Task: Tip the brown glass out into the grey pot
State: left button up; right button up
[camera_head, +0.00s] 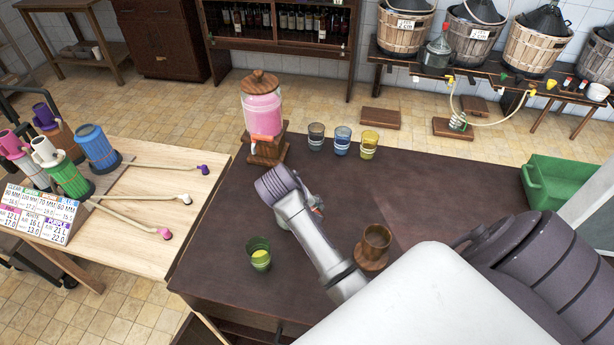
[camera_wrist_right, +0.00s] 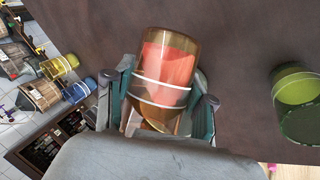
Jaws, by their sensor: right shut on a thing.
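In the right wrist view the brown glass (camera_wrist_right: 165,85) stands between the fingers of my right gripper (camera_wrist_right: 160,112), which is shut on it. It is see-through amber with pale bands and holds red liquid. I cannot tell how far it is tilted. In the head view my right wrist and forearm are over the dark table, and the held glass is mostly hidden by them. I cannot make out a grey pot. My left gripper is not in view.
A green glass (camera_head: 258,254) stands near the table's left front; it also shows in the wrist view (camera_wrist_right: 298,92). Grey (camera_head: 316,137), blue (camera_head: 342,141) and yellow (camera_head: 369,145) glasses line the back edge beside a pink dispenser (camera_head: 262,108). The table's right part is clear.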

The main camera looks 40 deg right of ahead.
jog(key=shift+w, duration=0.15)
jog(key=shift+r, duration=0.1)
jog(key=shift+s+r+g, duration=0.15)
jog(key=shift+s+g, duration=0.05)
jog(key=shift+g, duration=0.1)
jog(key=shift+r+g, duration=0.25)
jog(key=shift+g, duration=0.25)
jog(key=shift+w, duration=0.1)
jog(key=shift+r, duration=0.1)
jog(key=shift+w+r+n+g, duration=0.15)
jog(key=shift+n+g, duration=0.15)
jog(key=shift+g, duration=0.3)
